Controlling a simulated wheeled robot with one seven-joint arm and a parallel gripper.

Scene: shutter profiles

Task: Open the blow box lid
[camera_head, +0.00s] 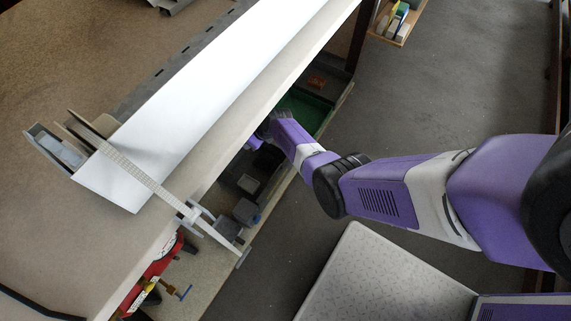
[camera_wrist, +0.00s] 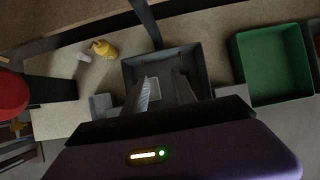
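In the wrist view my gripper (camera_wrist: 161,82) reaches over a dark grey square box (camera_wrist: 128,68) on the lower shelf. Its two fingers are apart, with nothing visible between them but a pale patch inside the box. I cannot tell whether this box is the blow box, and no lid can be made out clearly. Whether the fingers touch the box is unclear. In the head view my gripper (camera_head: 262,132) is under the worktable's edge and mostly hidden. Dark boxes (camera_head: 245,184) sit on the shelf below it.
A green bin (camera_wrist: 272,66) stands right of the grey box. A small grey box (camera_wrist: 101,105), a yellow bottle (camera_wrist: 104,48) and a red object (camera_wrist: 12,90) are to the left. The worktable (camera_head: 120,55) with a long white profile (camera_head: 215,95) overhangs the shelf.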

